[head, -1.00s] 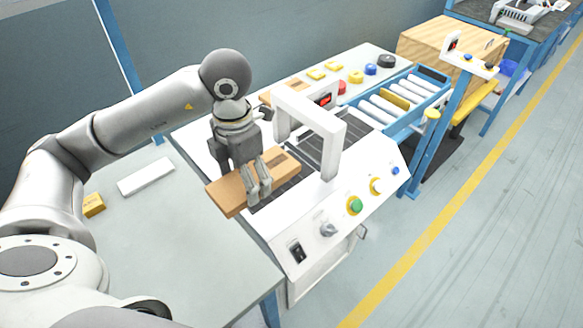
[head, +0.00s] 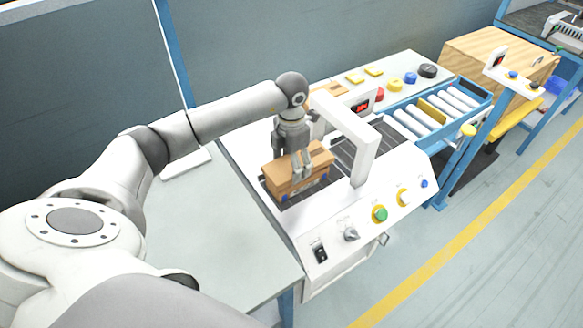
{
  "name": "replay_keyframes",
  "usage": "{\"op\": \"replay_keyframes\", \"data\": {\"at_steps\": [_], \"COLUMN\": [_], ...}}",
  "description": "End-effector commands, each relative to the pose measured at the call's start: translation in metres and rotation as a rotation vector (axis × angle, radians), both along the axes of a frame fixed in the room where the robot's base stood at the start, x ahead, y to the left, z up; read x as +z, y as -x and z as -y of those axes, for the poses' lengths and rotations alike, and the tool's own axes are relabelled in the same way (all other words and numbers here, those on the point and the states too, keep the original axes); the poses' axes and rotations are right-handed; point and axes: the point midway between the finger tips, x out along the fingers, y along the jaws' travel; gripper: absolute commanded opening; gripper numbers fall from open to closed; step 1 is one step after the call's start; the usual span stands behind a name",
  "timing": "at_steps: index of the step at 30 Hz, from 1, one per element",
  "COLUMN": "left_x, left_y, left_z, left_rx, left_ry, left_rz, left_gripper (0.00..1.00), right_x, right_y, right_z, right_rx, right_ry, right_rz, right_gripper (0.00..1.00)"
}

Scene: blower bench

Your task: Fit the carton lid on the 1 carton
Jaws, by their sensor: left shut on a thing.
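My left gripper (head: 301,172) is shut on the brown carton lid (head: 318,153). It holds the lid level over the belt of the white machine. A brown box body, apparently the carton (head: 312,181), shows directly under the lid, with small blue spots low on its near side. The lid lies on or very close to the carton; I cannot tell if it is fully seated. The fingers cover part of the near side. My right gripper is not in view.
A white arch (head: 366,150) stands over the belt just right of the carton. The front panel has a green button (head: 380,214) and other knobs. A blue-framed roller conveyor (head: 408,124) lies beyond. The grey table (head: 215,235) at left is mostly clear.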

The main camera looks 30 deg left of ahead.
Motion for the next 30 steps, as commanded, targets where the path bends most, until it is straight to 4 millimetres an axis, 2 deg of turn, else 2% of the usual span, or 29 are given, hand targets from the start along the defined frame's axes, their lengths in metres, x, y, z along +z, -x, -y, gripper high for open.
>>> {"op": "replay_keyframes", "data": {"at_steps": [3,7,22,23,27,30], "left_x": [-0.014,-0.029,-0.041,-0.039,-0.039,-0.039], "left_y": [-0.001,-0.001,-0.002,-0.002,-0.002,-0.002], "left_z": [-0.001,-0.001,-0.001,-0.001,-0.001,-0.001], "left_rx": [0.001,0.002,0.001,0.001,0.001,0.001], "left_ry": [0.000,0.000,0.000,0.000,0.000,0.000], "left_rz": [-0.008,-0.004,-0.001,-0.001,-0.001,-0.001], "left_gripper": [0.51,0.51,0.51,0.77,0.94,0.94], "right_x": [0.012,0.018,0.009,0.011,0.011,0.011], "right_y": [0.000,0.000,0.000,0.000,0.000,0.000], "right_z": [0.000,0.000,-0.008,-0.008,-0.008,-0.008], "right_rx": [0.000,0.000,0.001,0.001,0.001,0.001], "right_ry": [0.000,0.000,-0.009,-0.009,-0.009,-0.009], "right_rz": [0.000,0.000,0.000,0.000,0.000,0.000], "right_gripper": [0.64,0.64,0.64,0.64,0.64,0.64]}}
